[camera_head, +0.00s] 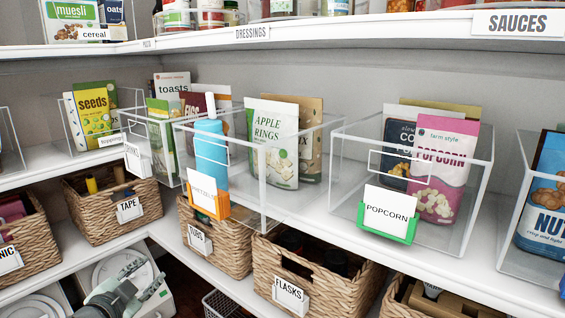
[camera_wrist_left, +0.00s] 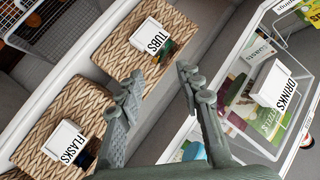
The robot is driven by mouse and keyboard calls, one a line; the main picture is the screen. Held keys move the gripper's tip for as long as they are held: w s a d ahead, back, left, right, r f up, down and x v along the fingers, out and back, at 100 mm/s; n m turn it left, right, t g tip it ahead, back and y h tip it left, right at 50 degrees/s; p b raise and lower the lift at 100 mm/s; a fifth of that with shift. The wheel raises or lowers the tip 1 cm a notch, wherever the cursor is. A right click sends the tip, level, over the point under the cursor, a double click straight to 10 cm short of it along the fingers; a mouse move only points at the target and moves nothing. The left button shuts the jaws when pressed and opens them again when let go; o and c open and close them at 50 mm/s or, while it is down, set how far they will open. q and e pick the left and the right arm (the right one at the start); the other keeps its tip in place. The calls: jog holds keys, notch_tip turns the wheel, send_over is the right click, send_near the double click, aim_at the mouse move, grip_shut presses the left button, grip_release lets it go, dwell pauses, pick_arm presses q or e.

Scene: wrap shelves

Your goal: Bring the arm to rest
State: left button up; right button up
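My left gripper (camera_head: 138,282) is low at the left of the head view, below the shelf with the woven baskets. In the left wrist view the same gripper (camera_wrist_left: 158,76) has its two fingers spread apart with nothing between them. A TUBS basket (camera_wrist_left: 150,52) and a FLASKS basket (camera_wrist_left: 52,132) lie beyond the left finger there. A clear bin with a DRINKS label (camera_wrist_left: 278,88) lies beyond the right finger. My right gripper is in neither view.
Clear bins with snack bags line the middle shelf, among them the POPCORN bin (camera_head: 467,202). A blue cylinder (camera_head: 211,155) stands upright by an orange label holder (camera_head: 206,199). Woven baskets, such as TAPE (camera_head: 90,205), fill the shelf below. A wire basket (camera_head: 222,306) is lower down.

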pick_arm(q)
jog(key=s+d+f+n+g+y+p, duration=0.1)
jog(key=s+f+g, duration=0.5)
jog(key=s+f, duration=0.6)
jog(key=s+d+f+n+g+y+p, duration=0.1)
jog(key=s+f+n+g, duration=0.4)
jog(key=s+f, duration=0.7)
jog(key=s+d+n, duration=0.1)
jog(key=s, duration=0.6)
jog(key=shift+d+f+n+g, duration=0.15)
jog(key=shift+d+n+g, duration=0.15)
jog(key=shift+d+g, duration=0.1)
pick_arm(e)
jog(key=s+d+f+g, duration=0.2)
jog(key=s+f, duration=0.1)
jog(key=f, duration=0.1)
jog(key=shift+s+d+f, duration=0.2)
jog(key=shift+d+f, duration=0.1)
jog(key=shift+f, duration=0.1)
